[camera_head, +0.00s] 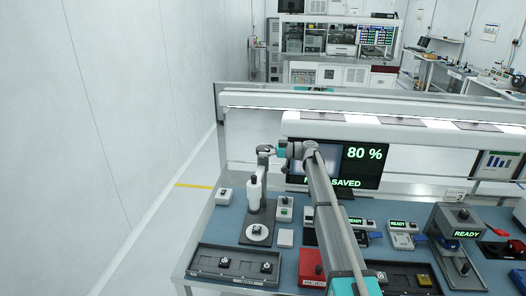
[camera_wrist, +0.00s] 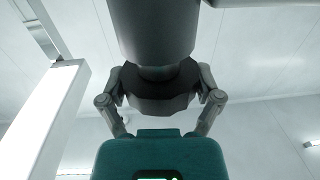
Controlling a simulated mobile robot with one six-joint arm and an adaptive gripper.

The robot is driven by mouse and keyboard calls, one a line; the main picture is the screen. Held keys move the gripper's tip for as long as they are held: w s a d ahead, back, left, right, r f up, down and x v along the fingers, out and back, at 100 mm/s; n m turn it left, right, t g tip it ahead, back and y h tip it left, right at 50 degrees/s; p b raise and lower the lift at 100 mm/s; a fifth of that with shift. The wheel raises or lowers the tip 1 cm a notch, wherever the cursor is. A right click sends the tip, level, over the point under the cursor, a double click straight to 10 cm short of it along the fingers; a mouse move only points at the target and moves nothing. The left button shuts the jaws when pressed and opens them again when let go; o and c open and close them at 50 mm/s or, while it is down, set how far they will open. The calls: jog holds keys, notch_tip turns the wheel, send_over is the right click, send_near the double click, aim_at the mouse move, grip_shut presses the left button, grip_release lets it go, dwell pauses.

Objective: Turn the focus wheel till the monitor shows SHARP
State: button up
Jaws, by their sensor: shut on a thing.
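A microscope-like device with a white tube (camera_head: 255,190) stands at the left end of the blue bench. Its top is grey, and a round plate with a small dark part on it lies below the tube. My gripper (camera_head: 267,150) is at the top of this device, shut on the focus wheel, which is too small there to make out clearly. In the wrist view my two fingers (camera_wrist: 158,90) reach up on both sides of a dark grey faceted part, under a large grey cylinder (camera_wrist: 152,28). The monitor (camera_head: 362,168) shows "80 %" and "SAVED"; my arm hides part of its lower line.
A dark tray (camera_head: 203,270) with small parts is at the front left. A red box (camera_head: 312,278), small devices and a grey stand with a "READY" screen (camera_head: 466,234) fill the bench to the right. My arm crosses above the bench. Open floor lies left.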

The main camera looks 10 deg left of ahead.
jog(key=shift+n+g+h, duration=0.7)
jog(key=shift+n+g, duration=1.2)
jog(key=shift+g, duration=1)
jog(key=shift+d, duration=0.1)
jog(key=o, duration=0.9)
jog(key=shift+s+m+t, duration=0.1)
jog(key=shift+m+t, duration=0.2)
jog(key=shift+t, duration=0.2)
